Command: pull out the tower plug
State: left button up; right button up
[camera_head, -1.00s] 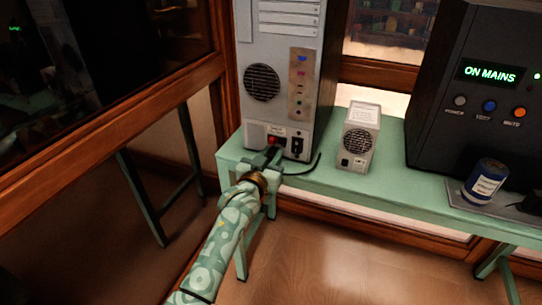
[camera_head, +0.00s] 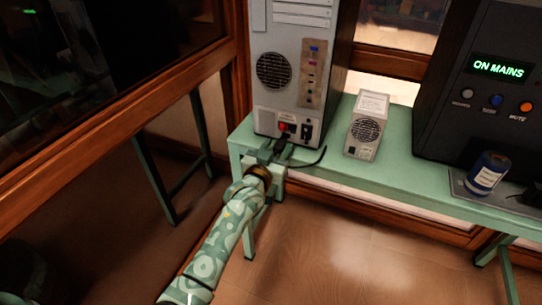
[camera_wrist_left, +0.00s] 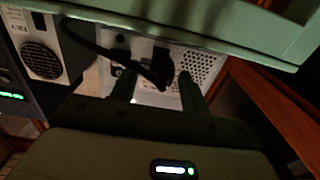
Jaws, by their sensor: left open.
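The grey tower (camera_head: 288,85) stands at the left end of the green bench, its back with fan, ports and red switch facing me. A black plug (camera_wrist_left: 160,68) is at its lower panel, with a black cable (camera_head: 312,163) that loops right over the bench edge. My left gripper (camera_head: 273,150) is just in front of the tower's lower back. In the left wrist view its two fingers (camera_wrist_left: 155,82) are apart, with the plug between them; I cannot tell whether either touches it. The gripper partly hides the plug in the head view. My right gripper is not in view.
A small white box with a fan (camera_head: 366,130) stands right of the tower on the green bench (camera_head: 400,172). A dark unit reading ON MAINS (camera_head: 500,68) and a blue can (camera_head: 487,172) are further right. A wooden-framed glass wall (camera_head: 130,95) is close on the left.

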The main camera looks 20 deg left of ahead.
pick_arm(q)
jog(key=s+p, duration=0.5)
jog(key=s, duration=1.1)
jog(key=shift+a+p, duration=0.3)
jog(key=shift+p, duration=0.05)
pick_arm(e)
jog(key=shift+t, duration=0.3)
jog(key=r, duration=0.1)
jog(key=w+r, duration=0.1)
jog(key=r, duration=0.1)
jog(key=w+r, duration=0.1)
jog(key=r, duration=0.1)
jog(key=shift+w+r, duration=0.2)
